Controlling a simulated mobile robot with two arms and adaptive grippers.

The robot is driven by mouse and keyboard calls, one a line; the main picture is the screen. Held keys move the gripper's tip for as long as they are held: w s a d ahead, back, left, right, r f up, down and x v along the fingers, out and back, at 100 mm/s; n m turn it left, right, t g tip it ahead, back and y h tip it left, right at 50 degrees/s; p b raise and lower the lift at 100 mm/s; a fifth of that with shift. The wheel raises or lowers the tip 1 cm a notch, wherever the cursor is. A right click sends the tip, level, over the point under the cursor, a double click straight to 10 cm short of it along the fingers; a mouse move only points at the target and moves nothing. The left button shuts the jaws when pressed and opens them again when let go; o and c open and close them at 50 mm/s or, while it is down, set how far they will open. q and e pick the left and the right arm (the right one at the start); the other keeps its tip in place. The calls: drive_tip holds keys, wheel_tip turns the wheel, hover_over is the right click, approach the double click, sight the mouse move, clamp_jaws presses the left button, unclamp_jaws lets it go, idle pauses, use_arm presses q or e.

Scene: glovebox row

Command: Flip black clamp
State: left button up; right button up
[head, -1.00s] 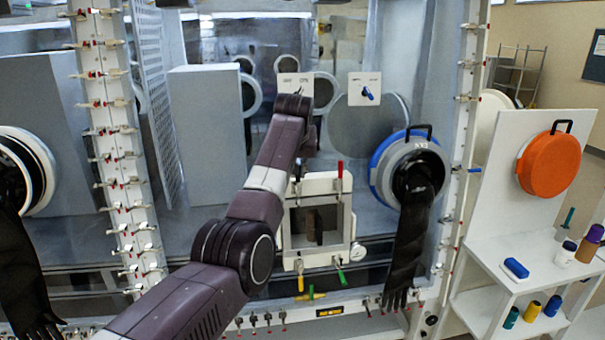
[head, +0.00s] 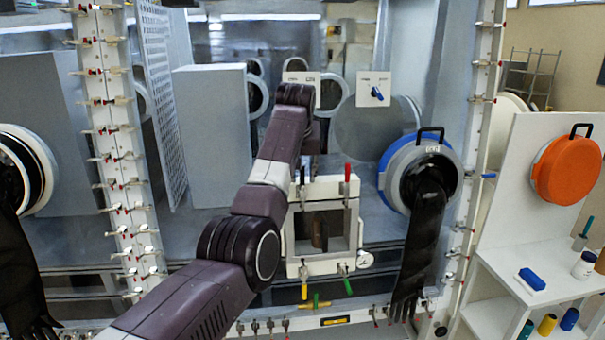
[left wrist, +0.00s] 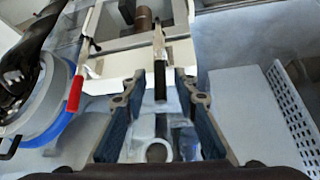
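The black clamp (head: 302,175) stands upright at the top left of a white square-framed port (head: 291,245) in the head view. In the left wrist view the black clamp (left wrist: 160,80) lies between the fingertips of my left gripper (left wrist: 160,90). The blue-padded fingers are open, with a gap on both sides of the clamp. In the head view my arm hides most of this gripper. A red-handled clamp (head: 347,172) stands at the port's top right and also shows in the left wrist view (left wrist: 75,92). My right gripper is not in view.
Yellow (head: 304,290) and green (head: 346,284) clamp handles hang below the port. A black glove (head: 420,245) hangs from the blue-rimmed glove port at right. A perforated panel (left wrist: 297,118) is at right in the left wrist view. A brown cylinder stands inside the port.

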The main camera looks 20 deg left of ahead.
use_arm(q)
drive_tip(key=shift+r, duration=0.15)
drive_tip(key=v, duration=1.2)
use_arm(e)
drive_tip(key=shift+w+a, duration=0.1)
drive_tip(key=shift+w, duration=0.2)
